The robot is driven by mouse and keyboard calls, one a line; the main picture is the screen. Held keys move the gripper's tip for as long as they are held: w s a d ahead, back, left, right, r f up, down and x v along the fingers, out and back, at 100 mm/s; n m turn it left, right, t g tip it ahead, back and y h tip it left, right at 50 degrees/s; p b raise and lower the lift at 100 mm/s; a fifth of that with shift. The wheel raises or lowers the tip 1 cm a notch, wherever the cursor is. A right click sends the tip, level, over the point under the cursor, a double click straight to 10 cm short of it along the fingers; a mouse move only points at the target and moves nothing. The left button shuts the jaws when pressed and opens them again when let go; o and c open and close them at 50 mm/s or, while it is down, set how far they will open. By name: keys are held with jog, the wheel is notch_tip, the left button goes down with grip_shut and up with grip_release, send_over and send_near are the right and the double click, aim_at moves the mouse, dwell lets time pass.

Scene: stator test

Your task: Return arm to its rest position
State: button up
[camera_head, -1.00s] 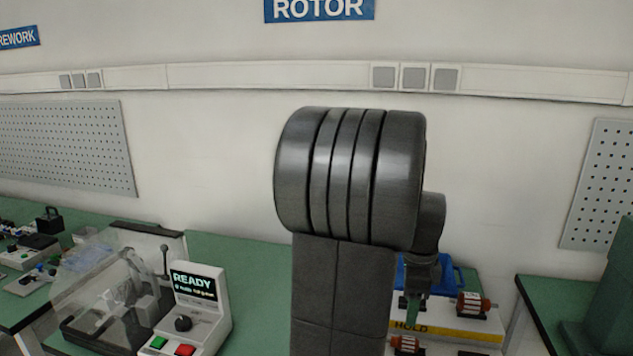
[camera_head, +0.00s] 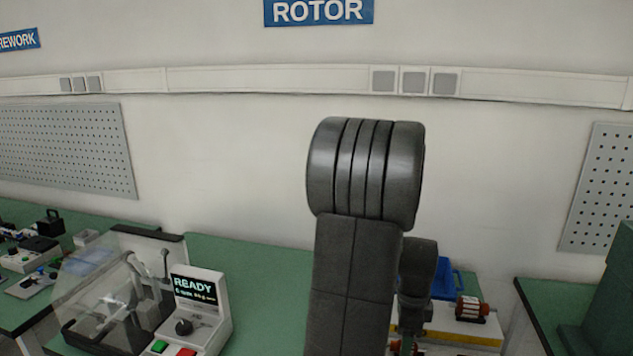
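My arm stands in the middle of the head view, its thick grey ribbed joint raised and its upper link running down out of the bottom edge. The wrist part shows to the right of that link, pointing down in front of the hold tray (camera_head: 470,334). My gripper (camera_head: 406,342) is only partly visible at the lower end of the wrist, small and dark. Its fingers cannot be made out. A rotor (camera_head: 468,307) with a red-brown winding lies on the tray. Another reddish part shows low beside the wrist, mostly hidden.
A test station (camera_head: 198,318) with a READY screen and green and red buttons stands at left, beside a clear-covered fixture (camera_head: 115,295). A blue bin (camera_head: 447,278) is behind the wrist. A green bench (camera_head: 545,295) is at far right.

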notch_tip(320, 180, up, 6)
jog(key=p, duration=0.4)
jog(key=shift+s+r, duration=0.1)
jog(key=shift+r, duration=0.1)
